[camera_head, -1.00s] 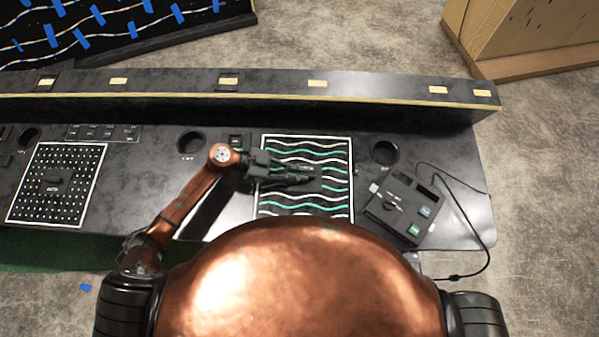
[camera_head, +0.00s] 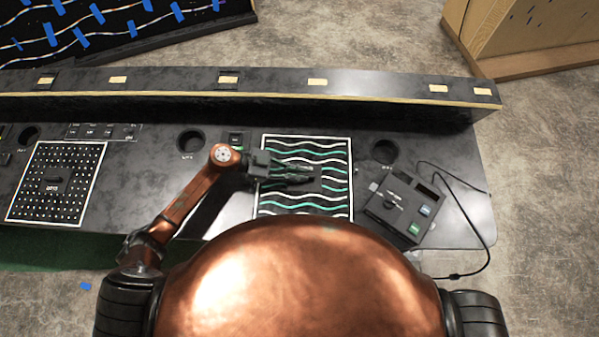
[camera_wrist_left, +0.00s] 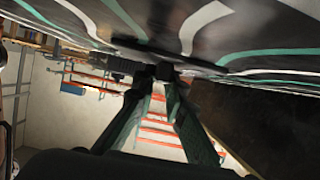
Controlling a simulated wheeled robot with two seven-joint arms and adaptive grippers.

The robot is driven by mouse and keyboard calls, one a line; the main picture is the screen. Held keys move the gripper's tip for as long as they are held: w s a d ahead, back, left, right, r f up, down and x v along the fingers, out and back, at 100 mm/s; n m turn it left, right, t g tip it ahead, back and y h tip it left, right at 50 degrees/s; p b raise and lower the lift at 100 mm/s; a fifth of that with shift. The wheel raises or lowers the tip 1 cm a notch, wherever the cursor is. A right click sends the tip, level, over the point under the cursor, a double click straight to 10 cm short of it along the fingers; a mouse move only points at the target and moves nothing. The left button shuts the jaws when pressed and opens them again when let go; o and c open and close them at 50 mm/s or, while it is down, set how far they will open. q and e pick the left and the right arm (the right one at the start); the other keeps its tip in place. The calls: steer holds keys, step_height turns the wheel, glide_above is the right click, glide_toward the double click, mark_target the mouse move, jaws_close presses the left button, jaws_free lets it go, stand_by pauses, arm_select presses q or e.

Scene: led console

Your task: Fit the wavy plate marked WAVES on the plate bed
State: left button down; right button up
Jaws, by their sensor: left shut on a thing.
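The wavy plate (camera_head: 300,207), black with white and green wavy lines, lies flat on the console within a white border, left of the control box. I cannot tell whether a gap is left under it. My left gripper (camera_head: 308,174) is over its middle, shut on the plate's small dark handle, which the fingers mostly hide. The left wrist view shows the fingertips (camera_wrist_left: 162,73) together at the handle, with the wavy face (camera_wrist_left: 240,40) close beside them. The WAVES lettering is not readable. My right gripper is out of view.
A dotted plate (camera_head: 58,184) lies on the console at the left. A control box (camera_head: 401,207) with a cable stands at the right. Round recesses (camera_head: 191,144) and (camera_head: 384,151) flank the wavy plate. A raised ledge (camera_head: 270,85) runs along the back.

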arm_select(q)
steer(key=shift+r, duration=0.1)
steer(key=c, duration=1.9)
jaws_free()
steer(key=shift+a, duration=0.2)
steer(key=v, duration=1.1)
steer(key=shift+a+r, duration=0.15)
steer(key=shift+a, duration=0.1)
